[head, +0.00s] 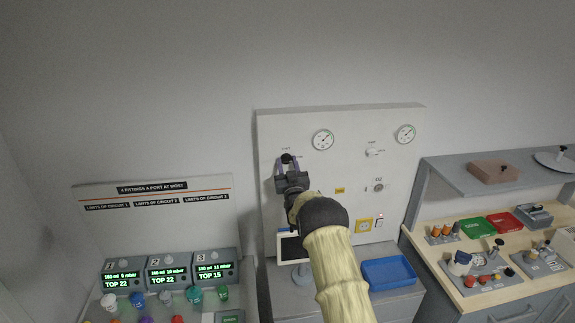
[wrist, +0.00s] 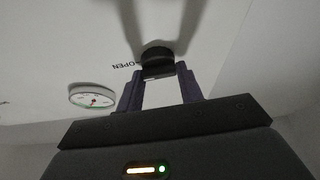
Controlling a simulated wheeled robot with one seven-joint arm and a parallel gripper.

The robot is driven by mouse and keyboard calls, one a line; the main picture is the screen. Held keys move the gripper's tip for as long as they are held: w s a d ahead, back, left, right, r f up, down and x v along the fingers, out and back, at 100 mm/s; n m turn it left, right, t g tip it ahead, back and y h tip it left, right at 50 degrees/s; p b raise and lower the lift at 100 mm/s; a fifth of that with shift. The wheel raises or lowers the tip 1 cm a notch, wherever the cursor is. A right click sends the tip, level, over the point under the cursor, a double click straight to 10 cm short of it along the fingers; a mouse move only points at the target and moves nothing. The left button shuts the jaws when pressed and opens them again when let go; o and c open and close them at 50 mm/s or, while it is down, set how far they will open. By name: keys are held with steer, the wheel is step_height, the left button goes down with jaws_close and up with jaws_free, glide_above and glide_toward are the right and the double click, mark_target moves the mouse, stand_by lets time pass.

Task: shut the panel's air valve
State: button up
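The panel (head: 330,190) stands upright in the middle of the head view. Its air valve is a dark knob (head: 287,158) at the panel's upper left. My gripper (head: 289,168) is at this knob, with a finger on each side. In the wrist view the black knob (wrist: 157,55) lies at the fingertips of my gripper (wrist: 159,75), and its lower part fills the gap between them. The word OPEN (wrist: 123,66) is printed beside the knob. My gripper hides part of the valve, so its exact turn is hard to read.
A round gauge (head: 323,139) is right of the valve, and another gauge (head: 405,134) is at the upper right. A second, pale valve (head: 372,152) sits between them. A blue tray (head: 388,272) is below. Displays (head: 168,270) stand left, a workbench (head: 500,255) right.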

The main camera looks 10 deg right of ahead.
steer(key=c, duration=0.3)
steer(key=shift+c, duration=0.2)
